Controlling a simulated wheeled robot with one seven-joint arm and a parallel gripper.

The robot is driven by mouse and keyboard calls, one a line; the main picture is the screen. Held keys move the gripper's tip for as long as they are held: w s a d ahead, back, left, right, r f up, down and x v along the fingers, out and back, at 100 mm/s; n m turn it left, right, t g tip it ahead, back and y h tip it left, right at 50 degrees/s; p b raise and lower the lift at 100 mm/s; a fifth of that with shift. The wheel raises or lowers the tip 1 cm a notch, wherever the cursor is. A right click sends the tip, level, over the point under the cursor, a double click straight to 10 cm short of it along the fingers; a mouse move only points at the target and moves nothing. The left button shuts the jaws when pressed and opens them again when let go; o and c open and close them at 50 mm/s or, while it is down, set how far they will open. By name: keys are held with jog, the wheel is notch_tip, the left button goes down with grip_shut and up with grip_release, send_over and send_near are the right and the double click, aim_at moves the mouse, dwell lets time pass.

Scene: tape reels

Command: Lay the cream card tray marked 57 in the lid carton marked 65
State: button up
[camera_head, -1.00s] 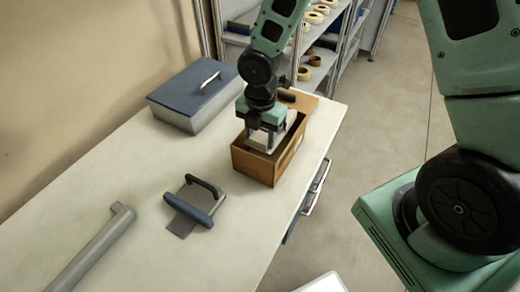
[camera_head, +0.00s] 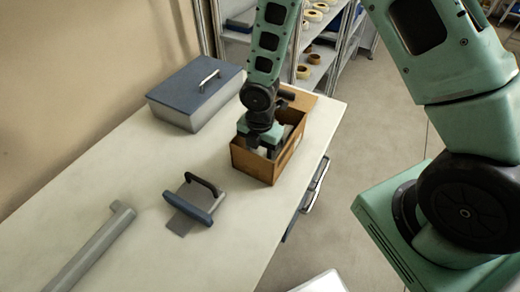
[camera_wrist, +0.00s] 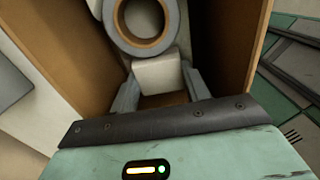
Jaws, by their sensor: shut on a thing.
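The open brown carton (camera_head: 251,164) stands on the white bench, and its walls also show in the wrist view (camera_wrist: 228,60). My gripper (camera_wrist: 160,90) is shut on the cream card tray (camera_wrist: 157,75), which lies between the two fingers, inside the carton walls. A tape reel (camera_wrist: 172,22) with a grey outer ring and brown core shows at the tray, beyond the fingers. In the head view my gripper (camera_head: 262,150) reaches down into the carton and hides most of the tray. I cannot tell whether the tray touches the carton floor. No number marks are readable.
A grey box with a blue lid (camera_head: 198,88) stands at the back left of the bench. A dark handled tool (camera_head: 196,201) and a long grey bar (camera_head: 95,245) lie nearer. Shelves with reels (camera_head: 318,58) stand behind. The bench (camera_head: 140,170) between them is clear.

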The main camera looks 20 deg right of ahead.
jog(key=shift+f, duration=0.4)
jog(key=o, duration=1.1)
jog(key=shift+r, duration=0.6)
notch_tip(320, 180, up, 12)
jog(key=s+a+r+m, duration=0.2)
jog(key=s+r+m, duration=0.1)
jog(key=s+m, duration=0.2)
jog(key=s+a+r+m, duration=0.2)
jog(key=s+r+m, duration=0.2)
jog(key=s+m, duration=0.2)
jog(key=s+a+r+m, duration=0.2)
jog(key=s+r+m, duration=0.2)
jog(key=s, duration=0.5)
jog(key=shift+a+r+m+y+p, duration=0.1)
jog(key=shift+m+y+p, duration=0.1)
jog(key=shift+m, duration=0.4)
jog(key=shift+a+r+m+y+p, duration=0.1)
jog(key=shift+m+p, duration=0.05)
jog(key=shift+m, duration=0.45)
